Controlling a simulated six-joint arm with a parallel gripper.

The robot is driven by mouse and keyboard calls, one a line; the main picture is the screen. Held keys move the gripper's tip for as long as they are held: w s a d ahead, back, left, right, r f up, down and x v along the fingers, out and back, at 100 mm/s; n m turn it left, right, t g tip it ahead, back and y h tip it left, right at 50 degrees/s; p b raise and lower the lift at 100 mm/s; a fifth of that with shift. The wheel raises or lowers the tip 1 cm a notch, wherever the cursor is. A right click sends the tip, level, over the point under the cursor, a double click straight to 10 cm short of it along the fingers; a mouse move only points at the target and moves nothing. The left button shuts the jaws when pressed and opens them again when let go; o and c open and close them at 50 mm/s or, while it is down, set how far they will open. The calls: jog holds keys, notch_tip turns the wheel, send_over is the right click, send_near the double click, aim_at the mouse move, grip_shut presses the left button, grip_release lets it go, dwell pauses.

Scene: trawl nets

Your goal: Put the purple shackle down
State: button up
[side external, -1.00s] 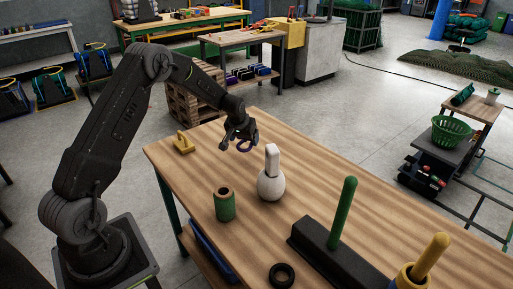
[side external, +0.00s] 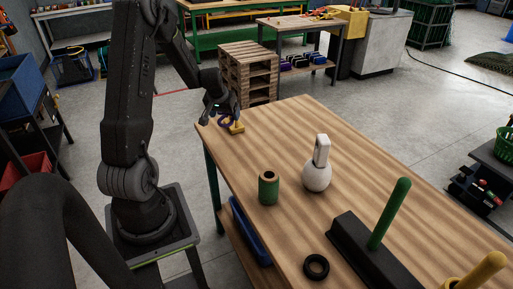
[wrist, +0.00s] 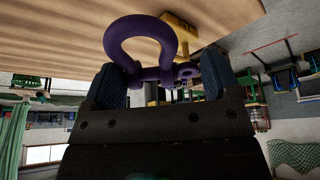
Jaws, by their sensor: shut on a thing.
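The purple shackle (wrist: 140,35) is held between the two fingers of my gripper (wrist: 160,85), its bow pointing away from the palm in the wrist view. In the side view my gripper (side external: 221,112) is at the far left corner of the table (side external: 275,140), with the purple shackle (side external: 224,120) partly hidden by it. My gripper is shut on the shackle. The yellow object (side external: 237,128) on the tabletop is close beside the shackle in the picture. Whether the shackle touches the table I cannot tell.
A green spool (side external: 268,188), a white buoy (side external: 316,178), a black ring (side external: 316,267) and a black block with a green post (side external: 390,215) stand on the table. A yellow-handled item (side external: 478,272) is at the near right. The far middle of the tabletop is clear.

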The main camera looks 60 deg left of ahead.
jog(key=shift+s+a, duration=0.15)
jog(key=shift+s, duration=0.4)
jog(key=shift+w+f, duration=0.2)
jog(key=shift+f, duration=0.05)
send_over(255, 143)
jog(key=s+d, duration=0.1)
notch_tip(255, 143, down, 6)
jog(key=shift+f, duration=2.25)
jog(key=shift+f, duration=0.1)
jog(key=o, duration=1.1)
